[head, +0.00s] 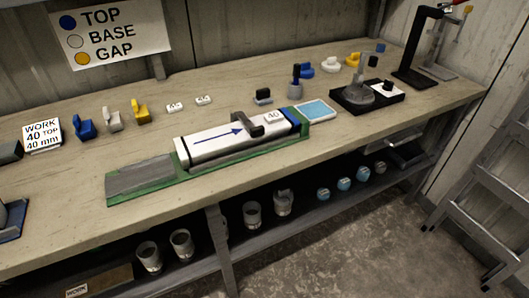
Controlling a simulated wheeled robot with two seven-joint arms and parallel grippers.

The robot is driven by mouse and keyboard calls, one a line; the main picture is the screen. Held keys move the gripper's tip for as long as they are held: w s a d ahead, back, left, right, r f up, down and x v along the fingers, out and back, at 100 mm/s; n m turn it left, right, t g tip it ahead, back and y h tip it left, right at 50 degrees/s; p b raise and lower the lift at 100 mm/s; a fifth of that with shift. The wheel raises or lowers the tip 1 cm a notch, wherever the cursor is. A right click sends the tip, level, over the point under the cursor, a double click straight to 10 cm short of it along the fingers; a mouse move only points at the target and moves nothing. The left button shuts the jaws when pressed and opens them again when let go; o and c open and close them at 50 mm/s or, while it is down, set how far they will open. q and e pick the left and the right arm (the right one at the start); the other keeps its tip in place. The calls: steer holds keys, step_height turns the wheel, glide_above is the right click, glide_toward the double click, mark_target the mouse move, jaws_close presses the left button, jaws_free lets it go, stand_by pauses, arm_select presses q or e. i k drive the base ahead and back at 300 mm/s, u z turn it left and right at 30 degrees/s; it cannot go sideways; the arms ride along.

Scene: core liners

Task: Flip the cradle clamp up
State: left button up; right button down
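A long green cradle (150,192) lies along the front of the workbench. A white core liner (205,145) with a blue arrow rests in it, with a blue end (291,116) at the right. A dark clamp (248,124) sits over the liner near the arrow's tip, beside a small tag marked 40 (274,117). Its arm looks low over the liner; its hinge is too small to make out. Neither of my grippers shows in the head view.
Blue, white and yellow pieces (140,111) stand behind the cradle. A ladder (490,190) stands right.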

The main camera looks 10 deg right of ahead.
mark_target(256, 133)
steer(key=k, duration=1.3)
steer(key=u, duration=0.55)
steer(key=i, duration=1.4)
steer(key=z, duration=0.65)
